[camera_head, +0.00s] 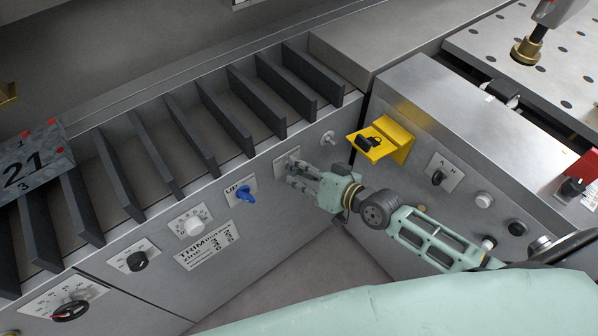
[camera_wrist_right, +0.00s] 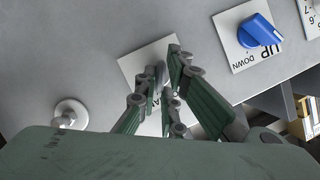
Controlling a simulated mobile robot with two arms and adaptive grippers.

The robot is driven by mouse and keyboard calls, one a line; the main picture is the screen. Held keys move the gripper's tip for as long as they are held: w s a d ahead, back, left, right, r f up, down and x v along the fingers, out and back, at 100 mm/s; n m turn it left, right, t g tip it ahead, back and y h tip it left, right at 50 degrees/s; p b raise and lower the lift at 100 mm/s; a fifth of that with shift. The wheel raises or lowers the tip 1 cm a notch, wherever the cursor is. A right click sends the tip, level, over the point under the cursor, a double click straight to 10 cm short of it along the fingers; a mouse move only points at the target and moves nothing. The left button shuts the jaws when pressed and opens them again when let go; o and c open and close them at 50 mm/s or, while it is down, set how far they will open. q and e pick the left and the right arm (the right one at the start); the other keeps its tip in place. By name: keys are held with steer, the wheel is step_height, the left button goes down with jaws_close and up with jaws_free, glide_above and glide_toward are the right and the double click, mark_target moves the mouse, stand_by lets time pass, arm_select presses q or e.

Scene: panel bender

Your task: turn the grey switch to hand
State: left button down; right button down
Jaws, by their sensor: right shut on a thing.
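My right gripper (camera_head: 297,173) reaches in from the right to a pale plate on the sloping grey panel. In the right wrist view, its fingers (camera_wrist_right: 158,85) are closed around a small grey switch (camera_wrist_right: 160,71) on the white label plate (camera_wrist_right: 137,66). The fingers hide most of the switch and part of the lettering, so I cannot tell which position it points to. In the head view the plate (camera_head: 284,160) shows just beyond the fingertips. My left gripper is not in view.
A blue knob (camera_head: 244,193) marked UP sits left of the gripper and also shows in the wrist view (camera_wrist_right: 259,31). A round pale knob (camera_head: 328,138) and a yellow bracket (camera_head: 386,140) are to the right. A black selector (camera_head: 438,177) is on the right-hand face.

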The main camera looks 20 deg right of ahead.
steer(key=c, duration=1.9)
jaws_free()
steer(key=shift+o, duration=0.2)
steer(key=v, duration=1.2)
